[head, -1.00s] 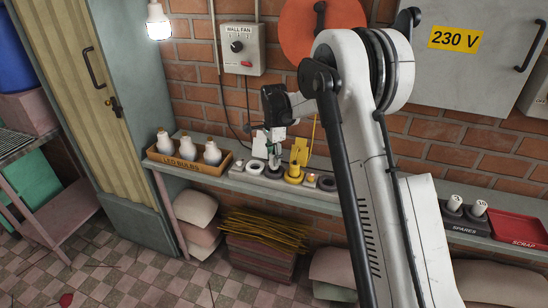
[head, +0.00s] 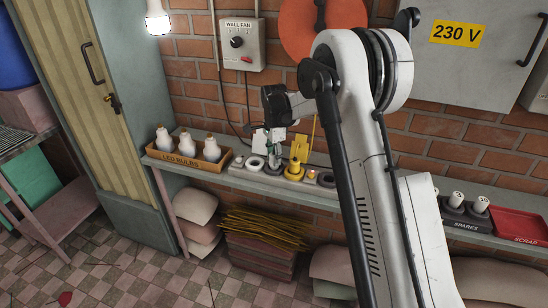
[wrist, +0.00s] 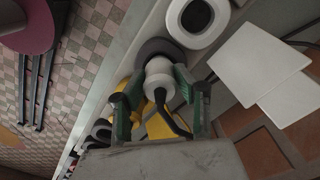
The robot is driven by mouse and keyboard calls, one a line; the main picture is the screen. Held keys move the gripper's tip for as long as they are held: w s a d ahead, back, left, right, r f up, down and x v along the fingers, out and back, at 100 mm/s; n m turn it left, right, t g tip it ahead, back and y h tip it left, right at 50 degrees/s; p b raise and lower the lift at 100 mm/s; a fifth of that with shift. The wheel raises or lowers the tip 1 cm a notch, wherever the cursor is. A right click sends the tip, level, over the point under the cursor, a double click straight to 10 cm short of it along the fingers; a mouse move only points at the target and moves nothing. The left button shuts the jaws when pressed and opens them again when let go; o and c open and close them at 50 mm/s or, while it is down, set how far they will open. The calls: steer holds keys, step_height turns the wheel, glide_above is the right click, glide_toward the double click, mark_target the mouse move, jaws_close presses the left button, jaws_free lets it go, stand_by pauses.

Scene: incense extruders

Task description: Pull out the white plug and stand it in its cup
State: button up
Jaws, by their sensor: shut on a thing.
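My gripper (head: 273,157) points down over the strip on the wall shelf. In the wrist view its green-grey fingers are shut on the white plug (wrist: 159,82), one on each side. A black cord (wrist: 176,122) curves from the plug. The plug is over a dark round ring (wrist: 157,50); I cannot tell whether it is seated in it or just above. Beside it is a white ring with a dark opening (wrist: 198,22), which also shows in the head view (head: 255,163). I cannot tell whether this is the cup.
A yellow plug (head: 295,171) stands close to the right of my gripper. A box of LED bulbs (head: 190,160) is to the left. Spares (head: 466,212) and a red scrap tray (head: 519,226) are at the right. White cards (wrist: 262,66) are near the wall.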

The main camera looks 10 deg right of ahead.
steer(key=shift+f+b, duration=0.3)
steer(key=shift+f, duration=0.1)
steer(key=o, duration=1.2)
